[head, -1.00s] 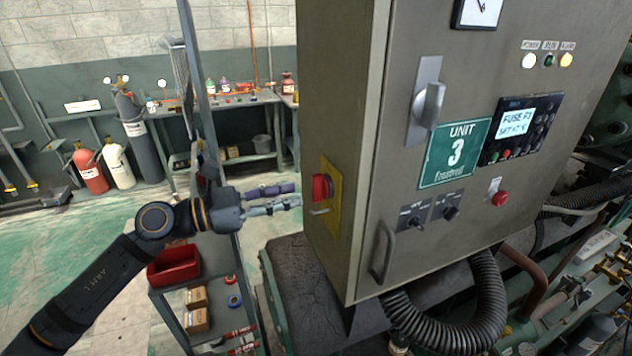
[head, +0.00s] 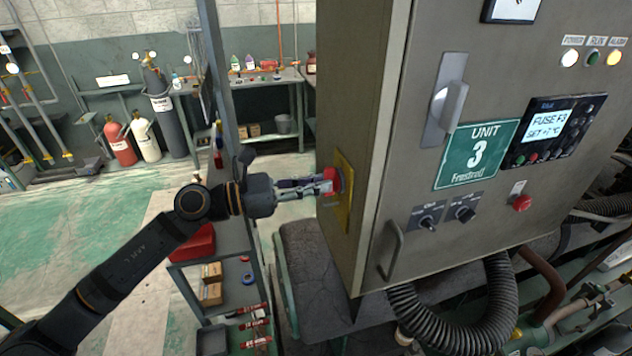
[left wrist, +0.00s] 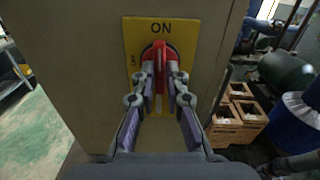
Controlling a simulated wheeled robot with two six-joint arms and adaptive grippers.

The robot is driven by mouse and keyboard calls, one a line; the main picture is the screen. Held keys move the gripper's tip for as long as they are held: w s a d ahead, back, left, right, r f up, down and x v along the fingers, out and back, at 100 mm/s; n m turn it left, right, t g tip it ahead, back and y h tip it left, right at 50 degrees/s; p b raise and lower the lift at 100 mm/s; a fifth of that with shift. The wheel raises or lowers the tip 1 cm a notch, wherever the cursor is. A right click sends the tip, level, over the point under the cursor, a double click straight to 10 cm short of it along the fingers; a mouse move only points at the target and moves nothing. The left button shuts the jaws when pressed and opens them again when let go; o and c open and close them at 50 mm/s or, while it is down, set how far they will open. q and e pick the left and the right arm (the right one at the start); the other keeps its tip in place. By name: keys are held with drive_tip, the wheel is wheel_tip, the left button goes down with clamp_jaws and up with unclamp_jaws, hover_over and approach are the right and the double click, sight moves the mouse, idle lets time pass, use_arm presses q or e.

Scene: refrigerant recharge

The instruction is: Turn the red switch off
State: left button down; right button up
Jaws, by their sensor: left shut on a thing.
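The red switch (left wrist: 160,58) sits on a yellow plate (left wrist: 182,28) on the side of the grey control cabinet (head: 352,60). In the left wrist view its handle stands upright, below the word ON; OFF is lettered at the plate's left side. My left gripper (left wrist: 160,82) is shut on the red switch, with one finger on each side of the handle. In the head view the red switch (head: 335,180) shows partly behind the fingertips of my left gripper (head: 325,184). My right gripper is in neither view.
A shelf cart with a red bin (head: 192,243) stands below my left arm. Wooden crates (left wrist: 235,115) are at right in the left wrist view.

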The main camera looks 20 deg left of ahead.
use_arm(q)
drive_tip(key=n+p, duration=0.2)
drive_tip(key=n, duration=0.2)
idle(0.3)
drive_tip(key=n+p, duration=0.3)
drive_tip(key=n, duration=0.1)
drive_tip(key=shift+p, duration=0.35)
drive_tip(key=shift+n, duration=0.3)
